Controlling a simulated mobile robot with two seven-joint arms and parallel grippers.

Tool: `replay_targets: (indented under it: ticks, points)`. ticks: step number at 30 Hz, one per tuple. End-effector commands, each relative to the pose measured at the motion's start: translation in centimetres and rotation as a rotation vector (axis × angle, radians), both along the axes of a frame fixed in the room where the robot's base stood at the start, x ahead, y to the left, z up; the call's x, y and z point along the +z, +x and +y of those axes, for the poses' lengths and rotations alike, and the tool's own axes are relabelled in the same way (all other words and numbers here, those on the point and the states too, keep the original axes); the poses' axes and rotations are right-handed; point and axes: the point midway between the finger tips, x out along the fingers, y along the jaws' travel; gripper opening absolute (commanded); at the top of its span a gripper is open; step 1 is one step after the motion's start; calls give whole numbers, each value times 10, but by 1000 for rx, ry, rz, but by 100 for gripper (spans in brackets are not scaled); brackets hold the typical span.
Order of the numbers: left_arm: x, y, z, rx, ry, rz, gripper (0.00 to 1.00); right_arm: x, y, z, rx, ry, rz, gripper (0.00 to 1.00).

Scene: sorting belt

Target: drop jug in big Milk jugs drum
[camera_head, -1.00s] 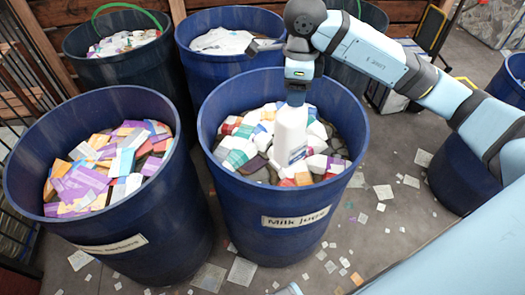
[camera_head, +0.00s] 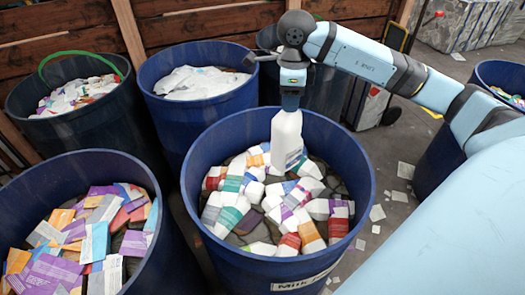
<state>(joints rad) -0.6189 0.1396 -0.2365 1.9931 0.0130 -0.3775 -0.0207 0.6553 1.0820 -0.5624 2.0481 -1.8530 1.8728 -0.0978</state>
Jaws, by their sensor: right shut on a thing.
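A white jug (camera_head: 286,139) hangs upright from my right gripper (camera_head: 290,103), which is shut on its top. The jug is over the far part of the big blue Milk jugs drum (camera_head: 196,212), within its rim. The label (camera_head: 303,283) on the drum's front is partly cut off by the picture's lower edge. Inside the drum lie several white jugs and cartons with coloured parts (camera_head: 262,205). I cannot tell whether the held jug touches them. My left gripper does not show.
A blue drum of flat coloured cartons (camera_head: 88,158) stands at the lower left. Two more drums, with white (camera_head: 160,62) and mixed white contents (camera_head: 16,100), stand behind. Another drum (camera_head: 440,165) is at the right. Scraps litter the floor.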

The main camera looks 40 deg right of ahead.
Motion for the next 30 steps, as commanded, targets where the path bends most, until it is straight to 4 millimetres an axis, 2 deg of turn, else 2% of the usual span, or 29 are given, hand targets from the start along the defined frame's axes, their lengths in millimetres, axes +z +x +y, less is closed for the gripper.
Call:
replay_targets:
  ticks: [1,7,17,18,21,30]
  points:
    - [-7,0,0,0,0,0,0,-11,0,0,0,1,2,5]
    - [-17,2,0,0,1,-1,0,-31,0,0,0,0,1,5]
    - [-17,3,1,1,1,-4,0,-35,0,0,0,0,0,5]
    - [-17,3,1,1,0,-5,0,-35,0,0,0,0,0,44]
    - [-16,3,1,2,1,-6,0,-35,0,0,0,0,0,67]
    - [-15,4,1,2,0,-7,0,-34,0,0,0,0,0,69]
